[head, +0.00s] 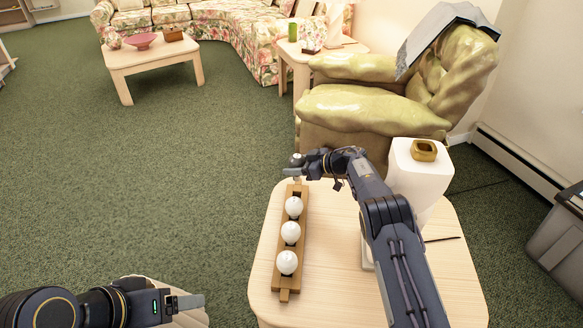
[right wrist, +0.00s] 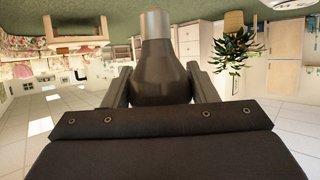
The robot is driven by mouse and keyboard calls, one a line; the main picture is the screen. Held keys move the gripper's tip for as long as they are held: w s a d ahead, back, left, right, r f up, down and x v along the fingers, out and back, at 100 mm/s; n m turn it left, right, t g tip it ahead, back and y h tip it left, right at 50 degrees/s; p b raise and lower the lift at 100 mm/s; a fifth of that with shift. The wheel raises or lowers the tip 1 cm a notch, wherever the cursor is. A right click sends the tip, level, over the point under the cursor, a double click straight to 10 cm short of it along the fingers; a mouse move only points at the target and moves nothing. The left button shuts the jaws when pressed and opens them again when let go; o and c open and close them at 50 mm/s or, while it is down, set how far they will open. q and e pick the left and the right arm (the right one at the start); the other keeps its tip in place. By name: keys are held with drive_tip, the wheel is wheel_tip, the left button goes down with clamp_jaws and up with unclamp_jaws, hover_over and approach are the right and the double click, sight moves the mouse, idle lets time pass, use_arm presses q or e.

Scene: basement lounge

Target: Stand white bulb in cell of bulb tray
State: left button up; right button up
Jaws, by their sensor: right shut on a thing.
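My right gripper (head: 297,170) is shut on a bulb (right wrist: 158,68) above the far end of the wooden bulb tray (head: 284,295). In the right wrist view the bulb looks dark in shadow, its round part between the fingers and its metal base pointing to the picture's top. In the head view the gripper largely hides it. The tray lies lengthwise on a light wood table and holds three white bulbs (head: 290,233) in a row. I cannot tell whether the held bulb touches the tray. My left gripper (head: 190,302) is low at the left, away from the tray; its opening is unclear.
The light wood table (head: 335,290) has free room right of the tray. A tall white object (head: 420,175) with a gold square top stands beside my right arm. A green armchair (head: 375,108) is behind the table. Green carpet (head: 150,190) lies open to the left.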

idle(0.3)
drive_tip(key=shift+f, duration=4.6)
drive_tip(key=o, duration=1)
wheel_tip(320, 180, up, 10)
drive_tip(key=shift+f, duration=0.1)
